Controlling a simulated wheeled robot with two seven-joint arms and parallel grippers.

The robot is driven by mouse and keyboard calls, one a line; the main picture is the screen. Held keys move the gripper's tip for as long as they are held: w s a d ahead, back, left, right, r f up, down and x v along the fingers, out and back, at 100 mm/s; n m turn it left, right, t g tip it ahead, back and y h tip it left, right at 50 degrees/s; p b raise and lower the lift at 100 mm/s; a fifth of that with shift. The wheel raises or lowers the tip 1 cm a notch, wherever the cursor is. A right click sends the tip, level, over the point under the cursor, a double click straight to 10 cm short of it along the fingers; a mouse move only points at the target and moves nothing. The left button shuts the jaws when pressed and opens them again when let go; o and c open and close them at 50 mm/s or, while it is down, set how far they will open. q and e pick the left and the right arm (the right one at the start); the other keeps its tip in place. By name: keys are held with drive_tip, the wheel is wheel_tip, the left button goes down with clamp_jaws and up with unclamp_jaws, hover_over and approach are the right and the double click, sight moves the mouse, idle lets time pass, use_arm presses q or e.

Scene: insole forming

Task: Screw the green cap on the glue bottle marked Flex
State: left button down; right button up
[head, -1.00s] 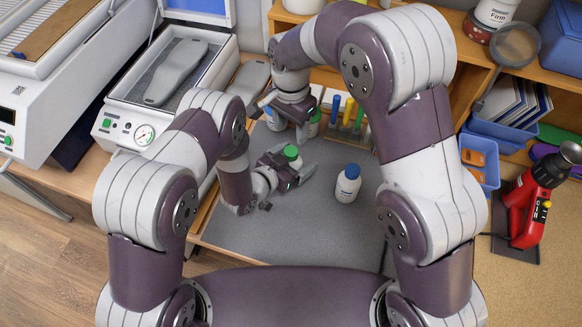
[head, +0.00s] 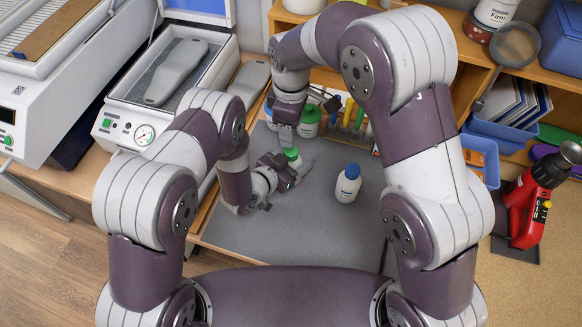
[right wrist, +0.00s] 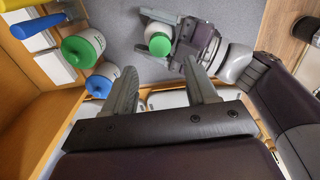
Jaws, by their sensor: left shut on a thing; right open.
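A white bottle with a green cap (head: 292,153) stands on the grey mat (head: 250,236). My left gripper (head: 287,166) is shut around this bottle's body, below the cap. The right wrist view shows the green cap (right wrist: 160,44) on top of the bottle; I cannot tell how tightly it sits. No Flex marking is readable. My right gripper (head: 285,138) is above and behind the held bottle. In the right wrist view its two fingers (right wrist: 161,75) are wide apart and empty, with the green cap beyond the gap.
A white bottle with a blue cap (head: 347,184) stands right of the held bottle. Another green-capped bottle (head: 310,116) is at the back, with a blue-capped one (right wrist: 100,84) beside it. Coloured-handled tools (head: 349,112) stand in a rack behind. The front mat is clear.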

sight(291, 151)
drive_tip(key=n, duration=1.3)
drive_tip(key=shift+f, duration=4.05)
drive_tip(key=shift+c, duration=0.3)
clamp_jaws()
drive_tip(key=m, duration=0.3)
